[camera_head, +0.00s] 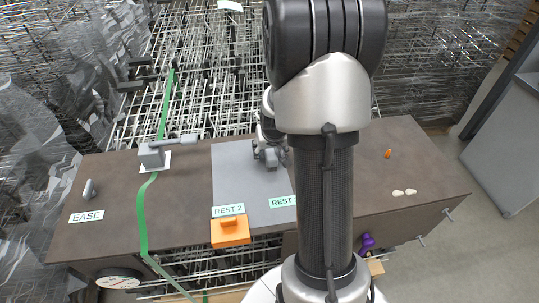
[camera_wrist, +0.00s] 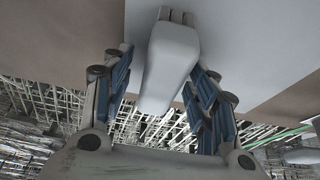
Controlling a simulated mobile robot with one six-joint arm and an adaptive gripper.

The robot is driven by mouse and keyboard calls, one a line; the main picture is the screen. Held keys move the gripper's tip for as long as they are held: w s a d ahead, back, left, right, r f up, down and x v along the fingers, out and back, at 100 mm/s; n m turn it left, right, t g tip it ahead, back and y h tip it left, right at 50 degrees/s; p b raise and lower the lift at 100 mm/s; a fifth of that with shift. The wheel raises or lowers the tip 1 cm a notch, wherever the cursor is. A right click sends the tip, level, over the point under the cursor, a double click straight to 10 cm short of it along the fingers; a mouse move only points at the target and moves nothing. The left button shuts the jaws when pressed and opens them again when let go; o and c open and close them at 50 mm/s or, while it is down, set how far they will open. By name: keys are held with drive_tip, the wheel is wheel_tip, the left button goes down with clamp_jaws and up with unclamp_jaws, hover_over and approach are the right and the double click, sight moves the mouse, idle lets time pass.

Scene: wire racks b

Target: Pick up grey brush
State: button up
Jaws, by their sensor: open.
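A light grey, smooth, tapered piece with a ridged end, which looks like the grey brush (camera_wrist: 172,60), shows in the wrist view. It lies between the two blue-padded fingers of my gripper (camera_wrist: 158,95). The fingers are spread on both sides of it, with a gap visible on each side. In the head view my gripper (camera_head: 270,158) is low over the grey mat (camera_head: 232,170), partly behind my arm. I cannot make out the brush clearly from the gripper there.
A grey block with a handle (camera_head: 152,157) sits on the left, by a green strip (camera_head: 142,215). An orange block (camera_head: 230,232) is at the front edge. A small orange piece (camera_head: 388,153) and pale pieces (camera_head: 404,192) lie right. Wire racks (camera_head: 210,80) stand behind.

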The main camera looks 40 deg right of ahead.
drive_tip(key=shift+c, duration=0.3)
clamp_jaws()
idle(0.3)
drive_tip(key=shift+r, duration=0.1)
drive_tip(key=shift+r+p, duration=0.5)
drive_tip(key=shift+p, duration=0.05)
wheel_tip(320, 180, up, 19)
drive_tip(key=p, duration=0.5)
drive_tip(key=shift+r+p, duration=0.2)
drive_tip(key=shift+p, duration=0.15)
